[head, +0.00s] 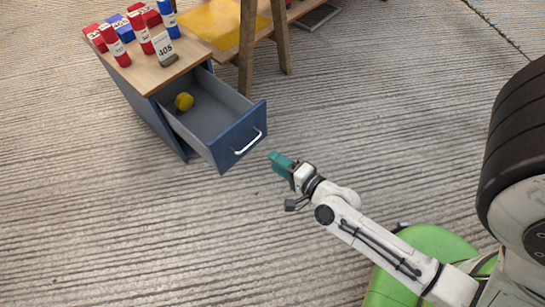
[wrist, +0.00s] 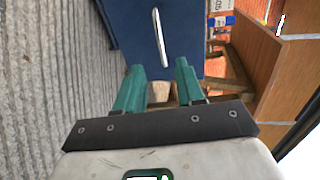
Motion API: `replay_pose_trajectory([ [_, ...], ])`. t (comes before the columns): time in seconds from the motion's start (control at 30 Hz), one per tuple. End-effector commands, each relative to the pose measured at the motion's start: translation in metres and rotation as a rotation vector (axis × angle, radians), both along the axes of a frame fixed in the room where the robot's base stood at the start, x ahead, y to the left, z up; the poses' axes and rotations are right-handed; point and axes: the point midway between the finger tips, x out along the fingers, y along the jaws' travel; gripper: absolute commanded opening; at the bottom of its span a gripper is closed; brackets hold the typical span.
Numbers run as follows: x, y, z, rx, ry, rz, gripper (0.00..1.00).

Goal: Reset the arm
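My gripper (head: 281,163) is at the end of my white arm, in front of the blue cabinet's open drawer and a little right of its handle. In the wrist view its two teal fingers (wrist: 160,82) are spread apart with nothing between them. The arm reaches out low from the right side of the head view. The drawer front (head: 238,138) with its silver handle (head: 248,142) is apart from the fingers. The handle (wrist: 160,37) also shows beyond the fingertips in the wrist view.
Several red and blue labelled items and a 405 sign (head: 165,48) stand on the cabinet top (head: 150,73). A wooden table leg (head: 247,50) is behind. The ribbed floor (head: 120,230) at left is clear.

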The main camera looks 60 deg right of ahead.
Motion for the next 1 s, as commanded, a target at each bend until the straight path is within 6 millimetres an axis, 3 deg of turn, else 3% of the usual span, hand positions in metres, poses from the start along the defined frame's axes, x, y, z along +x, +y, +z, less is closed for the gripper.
replay_pose_trajectory([
  [0.67, 0.0, 0.001, 0.0, -0.003, 0.003, 0.006, 0.38],
  [0.77, 0.009, 0.015, 0.0, -0.047, 0.048, 0.082, 0.38],
  [1.0, 0.03, 0.078, -0.006, -0.323, 0.313, 0.488, 0.38],
])
